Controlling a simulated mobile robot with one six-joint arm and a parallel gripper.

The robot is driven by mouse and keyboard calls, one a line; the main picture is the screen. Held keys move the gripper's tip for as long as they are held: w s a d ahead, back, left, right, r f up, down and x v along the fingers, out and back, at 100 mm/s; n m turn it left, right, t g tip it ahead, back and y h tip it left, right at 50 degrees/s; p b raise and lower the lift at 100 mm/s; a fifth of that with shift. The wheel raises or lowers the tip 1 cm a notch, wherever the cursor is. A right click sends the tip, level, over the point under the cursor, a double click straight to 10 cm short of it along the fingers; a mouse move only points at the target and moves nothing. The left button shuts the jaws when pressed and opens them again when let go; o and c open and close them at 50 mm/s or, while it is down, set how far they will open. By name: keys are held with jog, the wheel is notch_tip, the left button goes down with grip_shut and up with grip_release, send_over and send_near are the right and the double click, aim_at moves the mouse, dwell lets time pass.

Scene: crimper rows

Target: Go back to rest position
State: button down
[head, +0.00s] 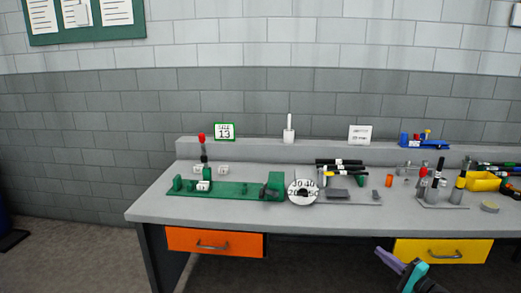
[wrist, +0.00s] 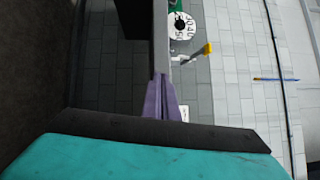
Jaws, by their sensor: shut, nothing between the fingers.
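My gripper (head: 381,252) shows at the bottom of the head view, low in front of the workbench (head: 150,212), below its top and left of the yellow drawer (head: 443,252). Its purple fingers are together and nothing shows between them. In the wrist view the fingers (wrist: 162,82) also lie together, with the teal and black gripper body below them. The picture there is turned sideways. The round white dial (head: 303,191) on the bench also shows in the wrist view (wrist: 181,25), apart from the fingertips.
A green fixture (head: 235,190) with an upright red-topped tool stands at the bench's left. Black-handled tools, cylinders and a yellow bin (head: 484,181) crowd the right. An orange drawer (head: 214,242) is at the front left. Open floor lies left of the bench.

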jog(key=s+a+f+n+g+y+p, duration=0.1)
jog(key=s+a+f+n+g, duration=0.15)
jog(key=a+f, duration=0.65)
jog(key=s+a+f+n+g+y, duration=0.15)
jog(key=a+f+g, duration=0.25)
jog(key=a, duration=0.8)
jog(key=s+a+f+n+g+p, duration=0.1)
jog(key=s+a+f+g, duration=0.25)
jog(key=a+f, duration=0.55)
jog(key=s+a+f+n+g+h+p, duration=0.1)
jog(key=s+a+f+n+g+h, duration=0.15)
jog(key=s+a+f+g, duration=0.65)
jog(key=s+a+f+n+g+h+p, duration=0.15)
jog(key=s+a+f+n, duration=0.25)
jog(key=s, duration=1.2)
jog(key=s+d+f+n+g+h, duration=0.1)
jog(key=s+d+f+n+h, duration=0.1)
jog(key=s+d+h, duration=0.5)
jog(key=s+d+f, duration=0.1)
jog(key=s+d, duration=0.1)
jog(key=d, duration=0.3)
jog(key=shift+g, duration=0.35)
jog(key=shift+d+h, duration=0.1)
jog(key=shift+h, duration=0.15)
jog(key=shift+f+b, duration=0.1)
jog(key=shift+b, duration=0.2)
